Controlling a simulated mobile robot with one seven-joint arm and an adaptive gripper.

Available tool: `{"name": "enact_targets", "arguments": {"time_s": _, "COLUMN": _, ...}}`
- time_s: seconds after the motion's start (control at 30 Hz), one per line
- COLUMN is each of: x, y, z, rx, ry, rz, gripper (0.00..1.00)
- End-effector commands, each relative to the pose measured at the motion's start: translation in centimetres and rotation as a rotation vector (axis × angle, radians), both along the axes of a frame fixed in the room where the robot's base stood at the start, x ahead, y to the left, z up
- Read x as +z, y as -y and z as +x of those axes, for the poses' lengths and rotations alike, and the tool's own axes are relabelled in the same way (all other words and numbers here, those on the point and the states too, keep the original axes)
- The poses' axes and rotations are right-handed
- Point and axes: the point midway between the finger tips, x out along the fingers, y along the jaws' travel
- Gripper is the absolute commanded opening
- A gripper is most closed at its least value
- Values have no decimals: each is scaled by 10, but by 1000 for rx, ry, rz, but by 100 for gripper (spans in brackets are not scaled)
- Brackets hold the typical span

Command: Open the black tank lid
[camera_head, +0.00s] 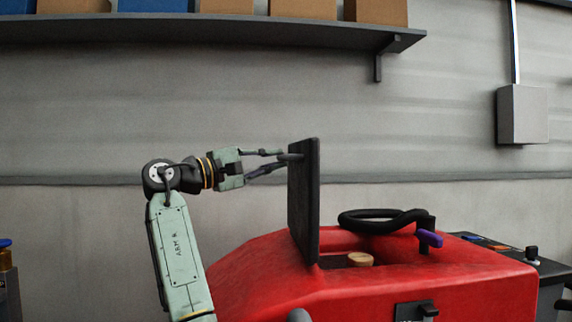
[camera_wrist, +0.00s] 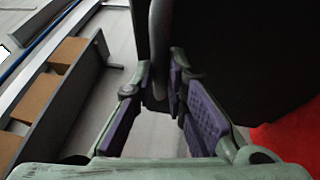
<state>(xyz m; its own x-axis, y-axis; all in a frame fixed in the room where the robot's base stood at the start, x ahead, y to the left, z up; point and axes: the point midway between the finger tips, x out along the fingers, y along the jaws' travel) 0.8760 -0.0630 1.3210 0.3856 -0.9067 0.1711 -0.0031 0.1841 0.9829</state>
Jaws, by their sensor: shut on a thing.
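The black tank lid (camera_head: 304,205) stands raised, close to upright, on the red scrubber tank (camera_head: 390,285). In the wrist view the dark lid (camera_wrist: 235,50) fills the upper right. A dark bar-like handle (camera_wrist: 158,45) runs along its left side and reaches down between my fingertips. My gripper (camera_head: 283,155) is at the left face of the lid near its top, shut on the handle. In the wrist view my gripper (camera_wrist: 160,88) shows its purple pads on either side of the handle. The exact contact is dark and partly hidden.
A wall shelf (camera_head: 220,28) with boxes hangs above. A grey wall box (camera_head: 522,114) is at right.

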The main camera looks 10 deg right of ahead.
Motion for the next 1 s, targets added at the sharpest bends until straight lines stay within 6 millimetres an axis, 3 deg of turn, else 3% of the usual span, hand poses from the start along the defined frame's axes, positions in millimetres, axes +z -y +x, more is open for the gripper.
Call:
{"name": "enact_targets", "arguments": {"time_s": 0.2, "x": -11, "y": -24, "z": -4, "rx": -11, "ry": 3, "rz": -66, "gripper": 0}}
{"name": "enact_targets", "arguments": {"time_s": 0.4, "x": -18, "y": -35, "z": -3, "rx": -10, "ry": 2, "rz": -66, "gripper": 0}}
{"name": "enact_targets", "arguments": {"time_s": 0.93, "x": -22, "y": -38, "z": -2, "rx": -13, "ry": 0, "rz": -62, "gripper": 0}}
{"name": "enact_targets", "arguments": {"time_s": 0.97, "x": -22, "y": -38, "z": -2, "rx": -14, "ry": -1, "rz": -62, "gripper": 14}}
{"name": "enact_targets", "arguments": {"time_s": 1.0, "x": -23, "y": -38, "z": -2, "rx": -14, "ry": -1, "rz": -62, "gripper": 16}}
